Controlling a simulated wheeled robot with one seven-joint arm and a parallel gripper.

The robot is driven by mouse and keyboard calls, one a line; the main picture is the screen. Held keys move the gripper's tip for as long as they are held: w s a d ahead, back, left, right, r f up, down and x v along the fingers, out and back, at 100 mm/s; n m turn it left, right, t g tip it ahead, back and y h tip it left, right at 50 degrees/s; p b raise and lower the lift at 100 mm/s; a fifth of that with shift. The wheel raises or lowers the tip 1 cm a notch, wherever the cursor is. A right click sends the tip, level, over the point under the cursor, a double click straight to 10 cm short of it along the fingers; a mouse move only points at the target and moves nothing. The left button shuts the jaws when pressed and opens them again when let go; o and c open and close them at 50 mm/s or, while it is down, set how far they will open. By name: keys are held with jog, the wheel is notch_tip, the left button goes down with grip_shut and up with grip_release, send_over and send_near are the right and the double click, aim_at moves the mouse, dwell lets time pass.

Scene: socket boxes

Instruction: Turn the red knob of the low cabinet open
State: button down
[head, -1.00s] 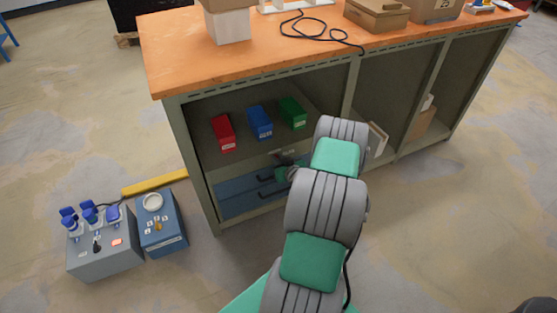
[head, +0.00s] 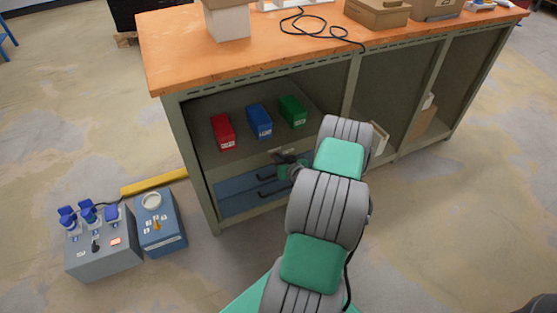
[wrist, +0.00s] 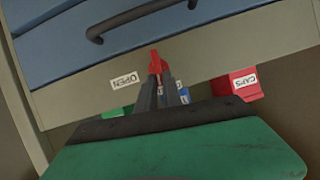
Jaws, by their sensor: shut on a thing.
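The red knob (wrist: 155,60) is on the plain grey-beige strip of the low cabinet (wrist: 215,57) in the wrist view. My gripper (wrist: 160,78) is shut on the knob, its dark fingertips on both sides of it. A white OPEN label (wrist: 124,80) is beside the knob and appears upside down. In the head view my gripper (head: 285,160) is at the cabinet front above the blue drawers (head: 236,188); the knob is hidden there. How far the knob is turned I cannot tell.
Red (head: 222,131), blue (head: 259,121) and green (head: 292,110) boxes stand on the shelf above the drawers. A dark drawer handle (wrist: 130,20) is close to my gripper. Two control boxes (head: 103,247) stand on the floor at left.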

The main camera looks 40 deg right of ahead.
jog(key=m+y+b, duration=0.1)
jog(key=b, duration=0.1)
jog(key=d+f+m+b, duration=0.1)
jog(key=b, duration=0.1)
jog(key=shift+s+m+t+y, duration=0.15)
jog(key=shift+m+t+y, duration=0.25)
jog(key=m+b, duration=0.1)
jog(key=m+y+b, duration=0.1)
jog(key=b, duration=0.1)
jog(key=m+t+b, duration=0.1)
jog(key=shift+s+d+f+y+b, duration=0.15)
jog(key=shift+d+f+y+b, duration=0.15)
jog(key=shift+d+b, duration=0.1)
jog(key=m+b, duration=0.1)
jog(key=b, duration=0.1)
jog(key=m+t+y+b, duration=0.1)
jog(key=m, duration=0.1)
jog(key=f+m+t+b, duration=0.1)
jog(key=m+b, duration=0.1)
jog(key=shift+d+y+b, duration=0.25)
jog(key=shift+y+b, duration=0.05)
jog(key=shift+b, duration=0.05)
jog(key=shift+f+m+t+b, duration=0.1)
jog(key=shift+m+t+b, duration=0.4)
jog(key=shift+m+b, duration=0.65)
jog(key=c, duration=1.5)
grip_release()
